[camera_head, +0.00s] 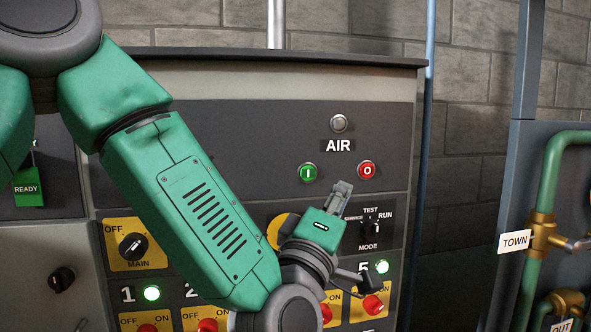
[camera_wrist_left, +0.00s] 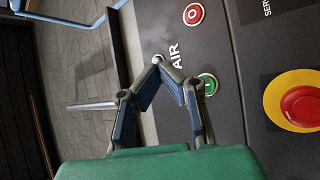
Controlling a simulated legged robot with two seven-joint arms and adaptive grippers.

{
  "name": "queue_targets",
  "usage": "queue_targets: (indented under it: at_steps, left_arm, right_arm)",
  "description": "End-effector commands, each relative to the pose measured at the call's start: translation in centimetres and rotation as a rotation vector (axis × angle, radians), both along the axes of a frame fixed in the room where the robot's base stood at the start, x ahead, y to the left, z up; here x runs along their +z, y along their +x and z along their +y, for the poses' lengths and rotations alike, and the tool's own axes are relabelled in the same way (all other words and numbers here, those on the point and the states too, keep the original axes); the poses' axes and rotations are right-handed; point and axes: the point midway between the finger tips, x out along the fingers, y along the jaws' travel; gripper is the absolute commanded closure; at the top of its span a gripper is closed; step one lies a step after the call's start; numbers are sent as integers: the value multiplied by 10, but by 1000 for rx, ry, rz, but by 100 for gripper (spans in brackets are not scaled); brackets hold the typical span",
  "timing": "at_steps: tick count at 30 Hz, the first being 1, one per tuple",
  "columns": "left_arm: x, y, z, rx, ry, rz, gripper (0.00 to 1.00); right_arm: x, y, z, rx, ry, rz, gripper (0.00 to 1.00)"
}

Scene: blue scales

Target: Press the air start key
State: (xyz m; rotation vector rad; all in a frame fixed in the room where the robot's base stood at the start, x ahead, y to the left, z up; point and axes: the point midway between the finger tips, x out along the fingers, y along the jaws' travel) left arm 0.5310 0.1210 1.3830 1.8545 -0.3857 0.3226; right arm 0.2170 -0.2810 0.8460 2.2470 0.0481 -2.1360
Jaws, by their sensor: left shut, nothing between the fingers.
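The air start key is the round green button marked I (camera_head: 308,172), below the AIR label on the dark upper panel. In the left wrist view the green button (camera_wrist_left: 209,84) shows partly behind a finger. The red button marked O (camera_head: 367,170) sits to its right; it also shows in the left wrist view (camera_wrist_left: 193,14). A round grey lamp (camera_head: 338,123) above AIR looks unlit. My left gripper (camera_head: 344,187) is shut and empty, below and between the two buttons in the head view. In the left wrist view its fingertips (camera_wrist_left: 160,63) meet near the AIR label. I cannot tell the gap to the panel. My right gripper is out of view.
A mode selector (camera_head: 371,228) sits just right of the gripper. A red mushroom button on a yellow ring (camera_wrist_left: 297,102) is near too, mostly hidden by my arm in the head view. Green pipes (camera_head: 546,190) stand at right.

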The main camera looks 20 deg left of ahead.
Motion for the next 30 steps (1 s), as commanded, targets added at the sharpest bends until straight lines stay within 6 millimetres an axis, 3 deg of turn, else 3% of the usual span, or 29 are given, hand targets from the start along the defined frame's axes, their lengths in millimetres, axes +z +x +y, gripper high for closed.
queue_targets:
  at_steps: [5,16,30]
  left_arm:
    - [5,-1,14,3,-21,-13,100]
    - [5,3,17,4,-21,-11,100]
    - [5,53,51,4,-21,-13,100]
  right_arm:
    - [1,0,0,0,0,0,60]
    - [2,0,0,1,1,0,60]
    - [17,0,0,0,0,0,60]
